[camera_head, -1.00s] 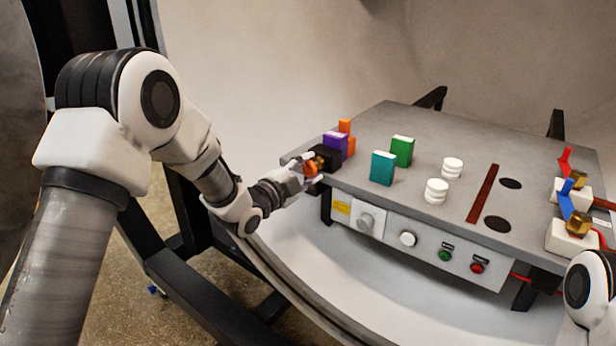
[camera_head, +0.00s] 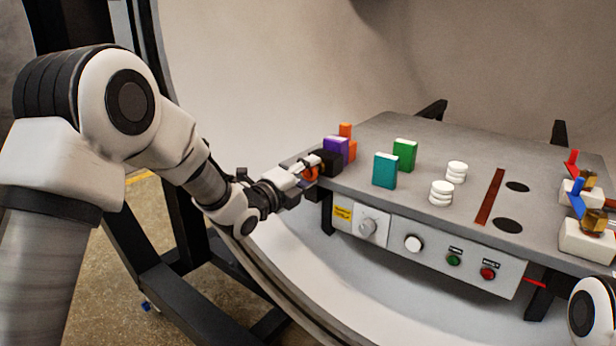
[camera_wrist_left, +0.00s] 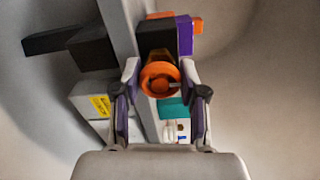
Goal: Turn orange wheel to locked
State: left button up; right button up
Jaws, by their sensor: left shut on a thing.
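The orange wheel (camera_wrist_left: 158,76) is round and faces the left wrist camera, at the end of a black block (camera_wrist_left: 154,37). In the head view the wheel (camera_head: 311,172) shows only partly, at the near left corner of the grey table, with the black block (camera_head: 329,162) behind it. My left gripper (camera_wrist_left: 160,82) has one finger on each side of the wheel and is shut on it. In the head view the left gripper (camera_head: 308,170) hides part of the wheel. My right arm shows at the lower right edge, but its gripper is outside the view.
The grey table (camera_head: 440,150) carries a purple block (camera_head: 337,147), an orange block (camera_head: 345,130), a teal block (camera_head: 385,170), a green block (camera_head: 405,154) and white ribbed pieces (camera_head: 442,193). Red and blue-handled valves stand at right. A control panel (camera_head: 430,245) hangs under the front edge.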

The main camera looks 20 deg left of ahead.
dwell(0.3)
pick_arm(q)
jog(key=o, duration=1.2)
jog(key=shift+c, duration=0.2)
jog(key=v, duration=1.2)
